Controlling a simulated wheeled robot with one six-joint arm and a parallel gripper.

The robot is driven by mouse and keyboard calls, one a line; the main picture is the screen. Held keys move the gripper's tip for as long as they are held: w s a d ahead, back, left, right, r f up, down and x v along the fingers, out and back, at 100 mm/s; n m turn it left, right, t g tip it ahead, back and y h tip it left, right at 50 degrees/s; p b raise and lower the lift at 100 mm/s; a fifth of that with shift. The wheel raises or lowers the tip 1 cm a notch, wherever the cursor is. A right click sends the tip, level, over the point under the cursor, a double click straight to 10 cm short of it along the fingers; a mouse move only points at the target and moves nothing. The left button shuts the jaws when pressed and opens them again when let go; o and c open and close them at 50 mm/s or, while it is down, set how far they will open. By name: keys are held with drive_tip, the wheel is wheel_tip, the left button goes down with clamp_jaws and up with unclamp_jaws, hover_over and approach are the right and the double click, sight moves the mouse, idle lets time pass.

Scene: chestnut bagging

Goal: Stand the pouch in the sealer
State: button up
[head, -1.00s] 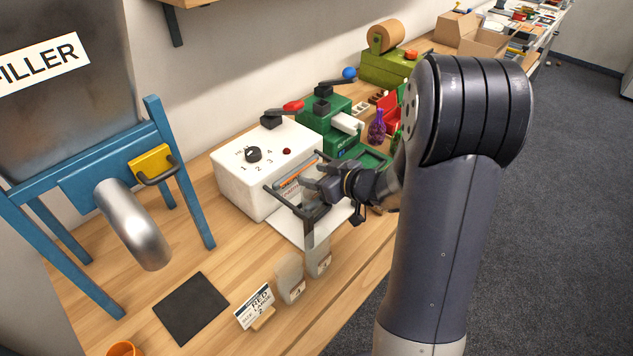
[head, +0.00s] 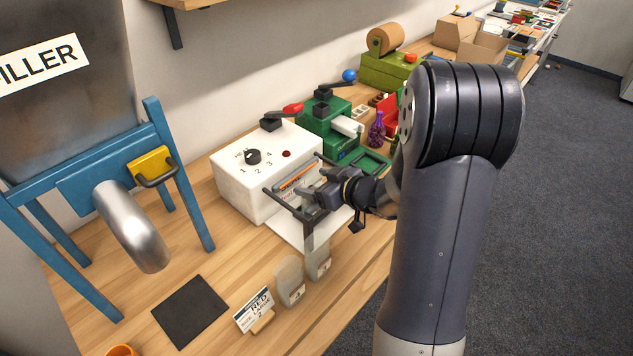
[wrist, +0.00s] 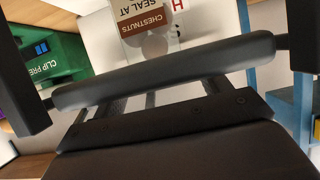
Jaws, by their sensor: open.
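The white sealer (head: 255,175), with a dial and a red light on top, stands on the bench. A clear pouch (wrist: 150,45) with a chestnuts label and brown chestnuts shows at the top of the wrist view, beyond a dark bar (wrist: 165,72). It appears to be at the sealer's front, but its lower end is hard to make out.
A green clip press (head: 325,120) stands behind the sealer. The blue filler stand (head: 180,190) is at left, with a dark mat (head: 190,312) before it.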

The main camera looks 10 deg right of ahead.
drive_tip(key=shift+r, duration=0.2)
drive_tip(key=p+v, duration=0.1)
drive_tip(key=v, duration=1.1)
drive_tip(key=shift+o, duration=0.2)
drive_tip(key=shift+f, duration=0.1)
idle(1.5)
